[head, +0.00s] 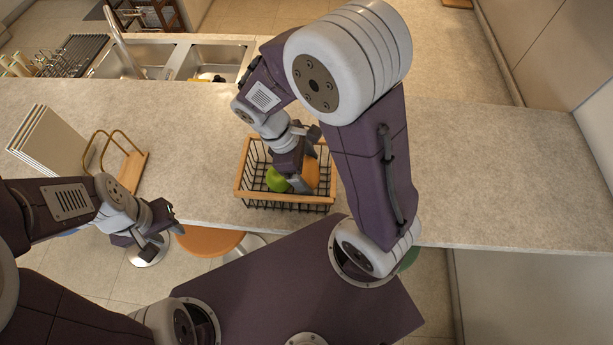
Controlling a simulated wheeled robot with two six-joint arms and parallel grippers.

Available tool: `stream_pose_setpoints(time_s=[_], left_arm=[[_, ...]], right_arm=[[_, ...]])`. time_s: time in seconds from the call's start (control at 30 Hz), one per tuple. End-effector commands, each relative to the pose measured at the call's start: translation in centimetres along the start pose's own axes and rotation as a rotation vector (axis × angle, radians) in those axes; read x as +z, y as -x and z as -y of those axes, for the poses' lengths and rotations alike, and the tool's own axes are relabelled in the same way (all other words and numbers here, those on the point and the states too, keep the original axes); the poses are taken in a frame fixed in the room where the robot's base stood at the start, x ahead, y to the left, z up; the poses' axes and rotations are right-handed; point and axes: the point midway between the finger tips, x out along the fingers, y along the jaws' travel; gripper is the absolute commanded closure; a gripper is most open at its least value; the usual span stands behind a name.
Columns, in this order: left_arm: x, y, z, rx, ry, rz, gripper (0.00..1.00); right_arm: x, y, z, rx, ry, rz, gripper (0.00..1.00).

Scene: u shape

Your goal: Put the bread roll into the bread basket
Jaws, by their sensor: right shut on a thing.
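The bread basket (236,185) is a black wire basket with a light wooden rim, standing on the counter near its front edge. The bread roll (313,173) is orange-brown and sits at the right part of the basket, within the rim outline. My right gripper (303,182) reaches down into the basket and is shut on the bread roll; its jaws partly hide the roll. I cannot tell whether the roll touches the basket floor. My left gripper (163,243) is open and empty in front of the counter edge, left of the basket.
A green fruit (277,180) lies in the basket beside my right gripper. A wooden rack with hoops (132,172) and a stack of pale boards (55,140) stand at the left. A sink (205,60) is behind. The counter right of my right arm is clear.

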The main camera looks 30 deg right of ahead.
Motion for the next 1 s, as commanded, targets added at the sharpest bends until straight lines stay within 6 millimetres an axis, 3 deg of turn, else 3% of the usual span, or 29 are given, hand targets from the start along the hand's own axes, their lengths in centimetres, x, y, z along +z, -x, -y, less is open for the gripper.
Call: stream_pose_setpoints(time_s=[0.2, 0.6, 0.63, 0.67, 1.0], left_arm=[[0.0, 0.2, 0.0, 0.0, 0.0, 0.0, 0.64], [0.0, -0.1, 0.0, 0.0, 0.0, 0.0, 0.64], [0.0, -0.1, 0.0, 0.0, 0.0, 0.0, 0.64], [0.0, 0.0, 0.0, 0.0, 0.0, 0.0, 0.64], [0.0, 0.3, 0.0, 0.0, 0.0, 0.0, 0.64]], right_arm=[[-1.2, -3.3, 0.1, -0.004, 0.001, 0.004, 0.54], [-1.6, -4.1, 0.0, -0.001, 0.001, 0.001, 0.54], [-1.6, -4.1, 0.0, -0.001, 0.001, 0.001, 0.11], [-1.6, -4.0, 0.0, -0.001, 0.0, 0.0, 0.03], [-1.5, -3.4, 0.0, 0.0, 0.0, -0.001, 0.0]])
